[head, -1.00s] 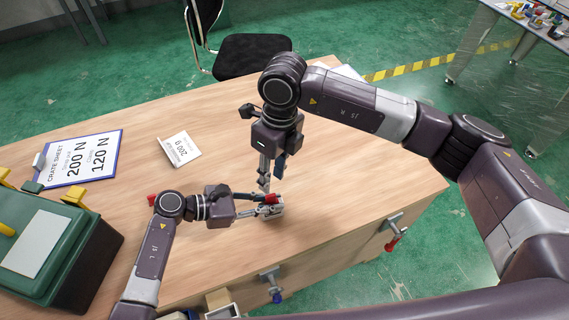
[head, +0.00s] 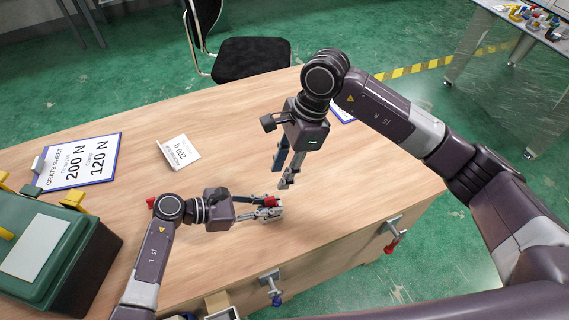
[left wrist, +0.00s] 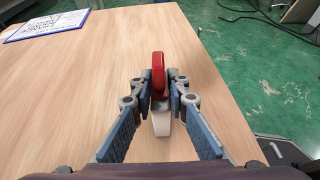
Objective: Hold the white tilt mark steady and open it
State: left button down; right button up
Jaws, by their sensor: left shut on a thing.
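The white tilt mark (left wrist: 162,122) is a small white block, seen between my left fingers in the left wrist view. A red piece (left wrist: 158,75) stands upright there, just beyond and above the white part. In the head view the white tilt mark (head: 277,213) is at the end of my left gripper (head: 266,208), with red at its top. My left gripper is shut on it, low over the table, and the fingers hide part of it. My right gripper (head: 282,177) is above and behind the mark, apart from it, empty, its two fingers slightly spread.
The wooden table (head: 340,210) is clear to the right of the mark. A green case (head: 45,245) stands at front left. Clamps (head: 394,232) sit on the front edge.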

aim_at(270, 198)
jog(key=x, duration=1)
grip_shut()
jog(key=shift+r, duration=0.3)
dwell(0.6)
jog(key=shift+r, duration=0.9)
jog(key=shift+r, duration=0.1)
